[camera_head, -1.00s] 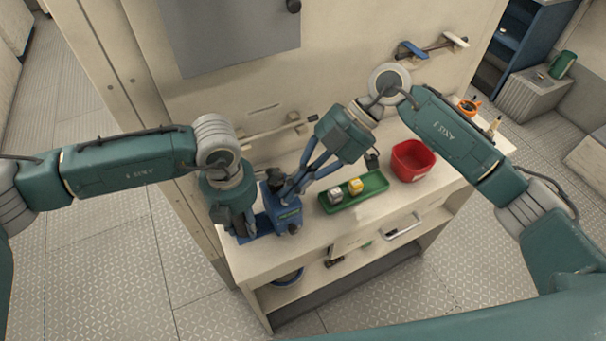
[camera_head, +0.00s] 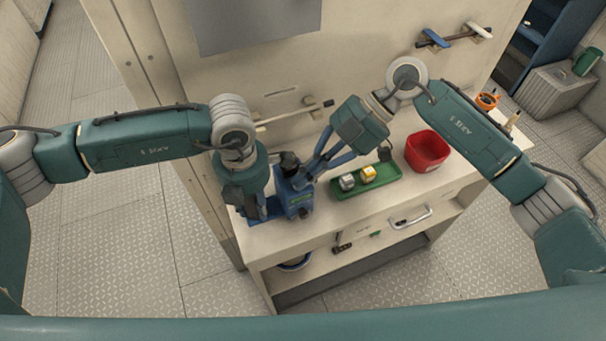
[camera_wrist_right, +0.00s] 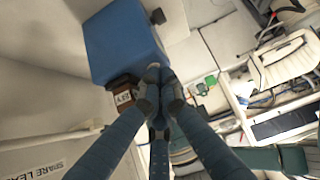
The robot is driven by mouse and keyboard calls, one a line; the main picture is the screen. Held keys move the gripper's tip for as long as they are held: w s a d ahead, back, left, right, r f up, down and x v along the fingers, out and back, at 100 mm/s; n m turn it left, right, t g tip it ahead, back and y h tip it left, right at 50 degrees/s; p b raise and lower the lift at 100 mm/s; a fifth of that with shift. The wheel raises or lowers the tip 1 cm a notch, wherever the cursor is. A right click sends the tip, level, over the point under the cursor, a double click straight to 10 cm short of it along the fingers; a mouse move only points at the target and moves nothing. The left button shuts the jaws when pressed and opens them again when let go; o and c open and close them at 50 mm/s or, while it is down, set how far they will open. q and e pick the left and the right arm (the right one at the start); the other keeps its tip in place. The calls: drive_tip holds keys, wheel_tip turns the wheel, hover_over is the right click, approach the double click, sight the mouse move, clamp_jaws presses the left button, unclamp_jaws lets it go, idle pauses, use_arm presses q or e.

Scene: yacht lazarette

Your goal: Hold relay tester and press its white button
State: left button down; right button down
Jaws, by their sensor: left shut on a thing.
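The relay tester appears to be the blue box (camera_head: 298,199) with a dark knob on top, at the left end of the workbench. It fills the upper middle of the right wrist view (camera_wrist_right: 122,42). My left gripper (camera_head: 262,209) is low at the tester's left side, shut on it; its fingertips are partly hidden. My right gripper (camera_head: 303,181) reaches down from the right, its fingertips at the tester's upper right. In the right wrist view its fingertips (camera_wrist_right: 160,76) are together and empty, in front of the blue box's lower edge; contact is unclear. I cannot make out the white button.
Right of the tester, a green tray (camera_head: 378,187) holds a grey and a yellow block. A red bin (camera_head: 428,150) stands beyond it. The bench (camera_head: 330,215) has a shelf below with small items. A wall panel (camera_head: 190,85) rises behind.

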drive_tip(key=v, duration=0.9)
drive_tip(key=shift+d+r, duration=0.2)
drive_tip(key=shift+d, duration=0.05)
drive_tip(key=shift+w, duration=0.15)
use_arm(q)
drive_tip(key=c, duration=1.3)
unclamp_jaws()
drive_tip(key=shift+o, duration=0.4)
drive_tip(key=shift+r, duration=0.1)
